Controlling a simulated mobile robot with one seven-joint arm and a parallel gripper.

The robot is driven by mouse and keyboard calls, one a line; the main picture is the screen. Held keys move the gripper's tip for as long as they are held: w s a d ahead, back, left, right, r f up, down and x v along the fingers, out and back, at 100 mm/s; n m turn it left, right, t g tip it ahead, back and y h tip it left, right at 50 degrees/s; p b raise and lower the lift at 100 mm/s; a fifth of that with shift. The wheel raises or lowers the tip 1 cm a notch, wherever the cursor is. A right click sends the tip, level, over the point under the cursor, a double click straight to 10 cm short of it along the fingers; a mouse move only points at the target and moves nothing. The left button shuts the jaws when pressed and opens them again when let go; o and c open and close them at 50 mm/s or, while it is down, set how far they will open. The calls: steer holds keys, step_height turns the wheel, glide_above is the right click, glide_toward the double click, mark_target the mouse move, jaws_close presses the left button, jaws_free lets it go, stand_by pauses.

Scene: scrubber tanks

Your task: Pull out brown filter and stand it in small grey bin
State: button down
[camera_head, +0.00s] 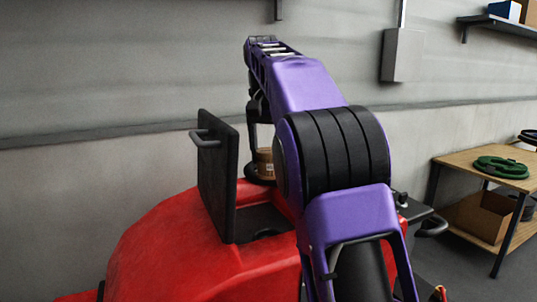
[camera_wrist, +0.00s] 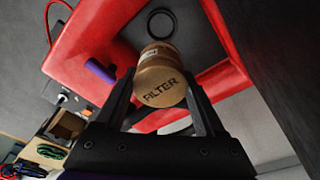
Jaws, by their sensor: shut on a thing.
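The brown filter (camera_wrist: 158,78), a short cylinder marked FILTER on its end, is held between the two fingers of my gripper (camera_wrist: 160,92) in the wrist view. In the head view the filter (camera_head: 265,162) shows partly behind my purple arm, above the red scrubber tank (camera_head: 165,240). The tank's dark lid (camera_head: 218,178) stands open beside it. A dark round ring (camera_wrist: 161,23) lies beyond the filter in the wrist view. I cannot make out a small grey bin in either view.
A wooden table (camera_head: 495,165) at the right carries a green coiled hose (camera_head: 502,168), with a cardboard box (camera_head: 497,215) on its lower shelf. A grey box (camera_head: 402,55) is on the wall. The upright lid stands close to my arm on its left.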

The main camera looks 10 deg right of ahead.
mark_target(269, 149)
steer(key=shift+r+p, duration=0.4)
steer(key=shift+r, duration=0.05)
steer(key=shift+r, duration=0.15)
stand_by(0.4)
steer(key=shift+r, duration=2.35)
